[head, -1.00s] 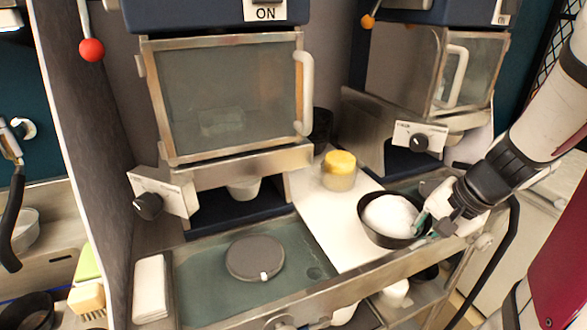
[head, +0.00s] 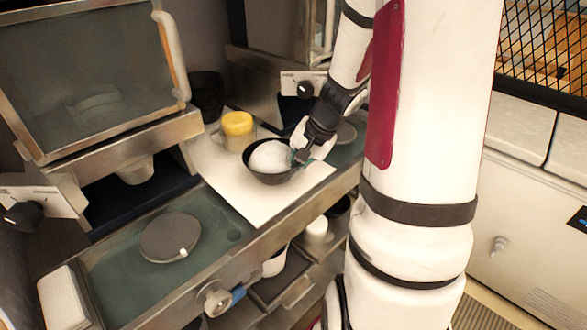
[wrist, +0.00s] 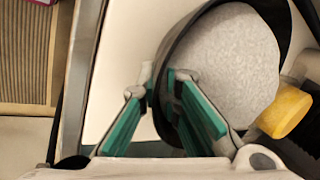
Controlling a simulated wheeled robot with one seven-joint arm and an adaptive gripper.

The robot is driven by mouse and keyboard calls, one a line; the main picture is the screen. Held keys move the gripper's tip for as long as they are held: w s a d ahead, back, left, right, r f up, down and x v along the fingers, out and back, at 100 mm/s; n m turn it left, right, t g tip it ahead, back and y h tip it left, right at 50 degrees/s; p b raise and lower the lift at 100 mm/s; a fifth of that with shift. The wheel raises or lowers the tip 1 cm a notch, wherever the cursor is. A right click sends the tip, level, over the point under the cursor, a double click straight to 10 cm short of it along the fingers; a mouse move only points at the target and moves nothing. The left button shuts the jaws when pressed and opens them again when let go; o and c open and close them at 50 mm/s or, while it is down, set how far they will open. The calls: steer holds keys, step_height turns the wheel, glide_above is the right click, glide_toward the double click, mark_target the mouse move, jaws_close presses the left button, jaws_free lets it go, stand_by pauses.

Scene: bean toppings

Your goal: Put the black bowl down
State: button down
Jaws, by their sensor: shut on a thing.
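The black bowl (head: 268,177) holds a white, rounded mass (head: 270,157) and is over the white board (head: 232,196) on the counter. I cannot tell whether its base touches the board. My gripper (head: 299,157) is at the bowl's right side, shut on its rim. In the wrist view, the green finger pads of my gripper (wrist: 165,105) pinch the rim of the black bowl (wrist: 166,68), one on each side of the wall. The bowl looks about upright.
A dark round lid (head: 170,237) lies on the greenish surface to the left. Black cups (head: 206,95) stand at the back. The board's front part is clear.

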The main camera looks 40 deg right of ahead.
steer(key=c, duration=2.2)
jaws_free()
steer(key=shift+f, duration=0.1)
steer(key=o, duration=0.4)
steer(key=p+v, duration=0.1)
steer(key=v, duration=1.1)
steer(key=s+a+r+n, duration=0.3)
steer(key=a+n, duration=0.1)
steer(key=a, duration=0.3)
steer(key=s+a+r+n+h, duration=0.1)
steer(key=s+a+r+n, duration=0.2)
steer(key=a, duration=0.5)
steer(key=s+a+r+n+h, duration=0.1)
steer(key=s+a+r+n, duration=0.2)
steer(key=a+n, duration=0.3)
steer(key=shift+s+a+r+t, duration=0.15)
steer(key=shift+s+a+t, duration=0.1)
steer(key=shift+a, duration=0.25)
steer(key=shift+s+a+r+t, duration=0.15)
steer(key=shift+s+a, duration=0.1)
steer(key=shift+a, duration=0.25)
